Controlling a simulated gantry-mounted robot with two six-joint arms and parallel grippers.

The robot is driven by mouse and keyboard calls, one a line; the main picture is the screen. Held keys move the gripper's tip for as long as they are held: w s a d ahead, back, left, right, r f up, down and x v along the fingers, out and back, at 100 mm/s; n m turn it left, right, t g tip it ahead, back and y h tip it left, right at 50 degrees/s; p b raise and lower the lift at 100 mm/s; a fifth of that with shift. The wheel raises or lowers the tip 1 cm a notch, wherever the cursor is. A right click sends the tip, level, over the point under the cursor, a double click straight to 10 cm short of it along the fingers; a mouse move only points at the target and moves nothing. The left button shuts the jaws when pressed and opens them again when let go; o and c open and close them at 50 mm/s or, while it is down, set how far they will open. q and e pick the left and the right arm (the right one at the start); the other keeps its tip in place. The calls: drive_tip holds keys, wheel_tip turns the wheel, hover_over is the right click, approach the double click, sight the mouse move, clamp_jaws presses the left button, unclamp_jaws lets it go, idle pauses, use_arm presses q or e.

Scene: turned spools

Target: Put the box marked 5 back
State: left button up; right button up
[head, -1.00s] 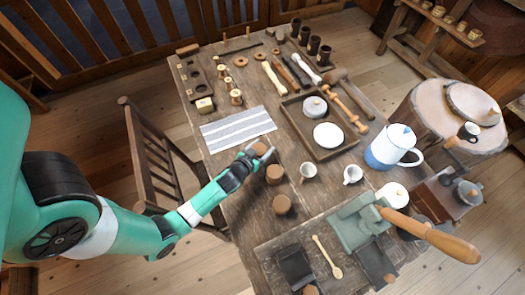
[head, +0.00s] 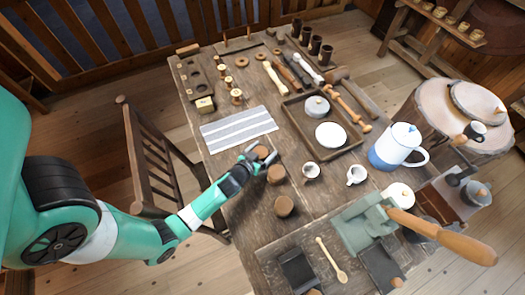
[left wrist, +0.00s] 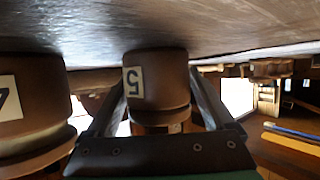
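The box marked 5 (left wrist: 157,80) is a round brown turned box with a pale label. It stands on the table between the fingers of my left gripper (left wrist: 158,95). In the head view its top (head: 262,152) shows between the fingertips of my left gripper (head: 262,153), below the striped cloth. The fingers are apart, one on each side of the box, with a gap visible on one side; firm contact does not show. A box marked 4 (left wrist: 30,105) stands beside it. Two more round brown boxes stand nearby (head: 277,174) and (head: 284,206). My right gripper is out of view.
The striped cloth (head: 238,129) lies flat above the boxes. A wooden tray (head: 293,117) with a white plate and lidded dish, two white cups (head: 311,170) and a green press (head: 361,229) lie to the right. A holed wooden block (head: 185,82) is at upper left.

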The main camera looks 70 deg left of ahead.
use_arm(q)
drive_tip(key=shift+o, duration=0.6)
drive_tip(key=f, duration=0.1)
drive_tip(key=s+f, duration=0.1)
drive_tip(key=shift+d+f+g, duration=0.15)
drive_tip(key=shift+f+g, duration=0.15)
wheel_tip(320, 180, up, 2)
drive_tip(key=shift+w+d+r+p, duration=0.1)
drive_tip(key=shift+p, duration=0.75)
drive_tip(key=shift+v, duration=0.85)
drive_tip(key=v, duration=0.5)
drive_tip(key=p+v, duration=0.1)
drive_tip(key=v, duration=0.3)
drive_tip(key=shift+s+r, duration=0.2)
drive_tip(key=shift+r, duration=0.2)
